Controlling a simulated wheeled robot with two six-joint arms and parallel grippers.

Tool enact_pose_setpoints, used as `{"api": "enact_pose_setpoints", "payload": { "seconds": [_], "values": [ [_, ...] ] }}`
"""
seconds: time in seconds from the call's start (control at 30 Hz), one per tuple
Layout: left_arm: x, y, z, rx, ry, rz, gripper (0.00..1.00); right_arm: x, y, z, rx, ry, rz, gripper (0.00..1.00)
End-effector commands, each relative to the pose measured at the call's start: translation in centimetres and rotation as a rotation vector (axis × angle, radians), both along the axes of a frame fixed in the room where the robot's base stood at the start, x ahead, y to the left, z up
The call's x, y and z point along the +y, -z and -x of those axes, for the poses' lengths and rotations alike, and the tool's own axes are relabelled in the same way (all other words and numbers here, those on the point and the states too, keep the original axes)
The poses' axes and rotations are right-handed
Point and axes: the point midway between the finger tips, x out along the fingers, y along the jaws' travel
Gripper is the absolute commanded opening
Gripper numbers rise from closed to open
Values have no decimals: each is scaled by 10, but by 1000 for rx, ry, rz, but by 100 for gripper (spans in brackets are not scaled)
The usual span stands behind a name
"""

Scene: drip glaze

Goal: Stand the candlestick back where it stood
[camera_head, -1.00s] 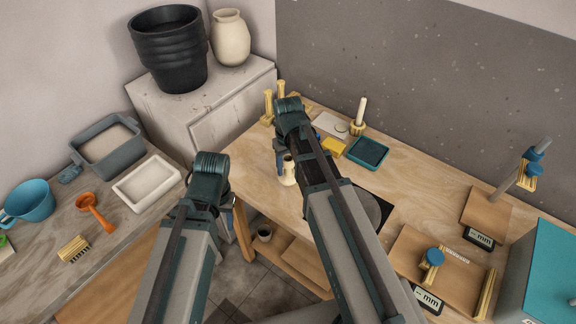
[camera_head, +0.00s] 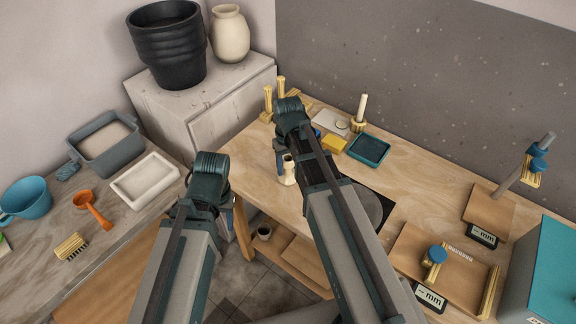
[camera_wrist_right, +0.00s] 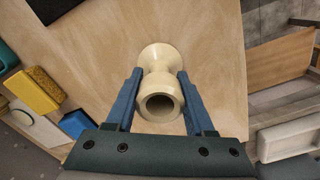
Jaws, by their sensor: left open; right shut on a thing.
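The cream candlestick (camera_head: 289,171) is upright in the head view, over the near left part of the wooden table. I cannot tell whether the foot touches the table. My left gripper (camera_head: 192,176) is low at the left, away from the candlestick, mostly hidden behind its own arm; no object shows in it.
A white candle in a yellowish holder (camera_head: 359,125), a teal tray (camera_head: 369,150) and a yellow sponge (camera_head: 334,145) stand farther back. Scales with boards (camera_head: 430,297) are at right. Bare wood surrounds the candlestick.

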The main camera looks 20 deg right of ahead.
Motion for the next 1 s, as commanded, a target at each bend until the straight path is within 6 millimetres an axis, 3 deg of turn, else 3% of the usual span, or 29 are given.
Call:
{"api": "enact_pose_setpoints", "payload": {
  "seconds": [0.4, 0.43, 0.6, 1.0],
  "values": [
    [0, 4, 0, 0, 0, 0, 50, 0, 4, 0, 0, 0, 0, 0],
    [0, 4, 0, 0, 0, 0, 50, 0, 4, 0, 0, 0, 0, 59],
    [0, 4, 0, 0, 0, 0, 50, 0, 4, 0, 0, 0, 0, 89],
    [0, 1, 0, 0, 0, 0, 50, 0, 1, 0, 0, 0, 0, 89]
  ]
}}
